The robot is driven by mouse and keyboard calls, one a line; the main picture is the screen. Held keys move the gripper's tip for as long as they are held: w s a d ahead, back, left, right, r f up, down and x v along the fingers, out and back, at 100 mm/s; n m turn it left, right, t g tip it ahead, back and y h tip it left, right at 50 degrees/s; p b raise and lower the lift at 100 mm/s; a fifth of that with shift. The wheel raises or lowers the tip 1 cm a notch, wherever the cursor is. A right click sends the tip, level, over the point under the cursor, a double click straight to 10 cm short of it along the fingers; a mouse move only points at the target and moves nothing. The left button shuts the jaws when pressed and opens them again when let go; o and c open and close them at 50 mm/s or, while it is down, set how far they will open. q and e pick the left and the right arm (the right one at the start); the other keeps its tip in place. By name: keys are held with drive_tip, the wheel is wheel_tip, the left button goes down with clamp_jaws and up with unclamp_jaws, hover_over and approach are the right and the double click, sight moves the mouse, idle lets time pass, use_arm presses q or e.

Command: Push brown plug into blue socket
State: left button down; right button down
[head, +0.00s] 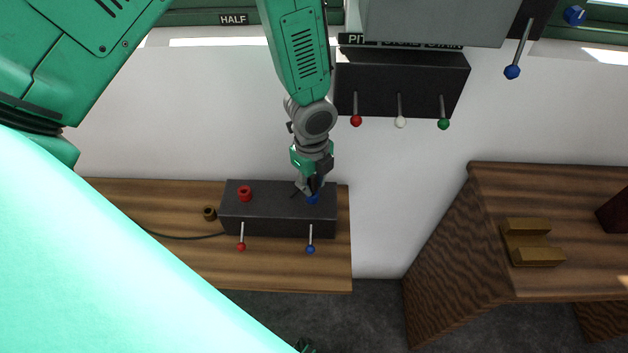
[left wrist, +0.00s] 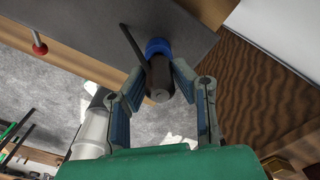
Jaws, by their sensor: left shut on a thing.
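My left gripper (head: 312,187) reaches down to the blue socket (head: 313,199) on top of the black box at its right end. In the left wrist view, the gripper (left wrist: 158,85) is shut on the dark brown plug (left wrist: 160,80), with one finger on each side. The plug's far end meets the blue ring of the socket (left wrist: 157,46) and looks in line with it. I cannot tell how deep the plug sits. A dark rod or cable (left wrist: 134,46) slants beside the plug. My right gripper is not clearly seen.
The black box (head: 275,222) stands on a wooden table (head: 180,262) and has a red socket (head: 245,193), a red-tipped lever (head: 241,246) and a blue-tipped lever (head: 310,249). A brown ring (head: 210,213) lies left of it. A wooden shelf (head: 490,230) stands at right.

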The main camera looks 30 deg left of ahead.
sight(312, 178)
use_arm(q)
drive_tip(key=shift+f+b, duration=0.5)
drive_tip(key=shift+f, duration=0.35)
drive_tip(key=c, duration=1.3)
unclamp_jaws()
drive_tip(key=shift+o, duration=0.2)
drive_tip(key=shift+r, duration=0.45)
wheel_tip(312, 178, up, 11)
drive_tip(key=shift+s+f, duration=0.1)
drive_tip(key=shift+s, duration=0.05)
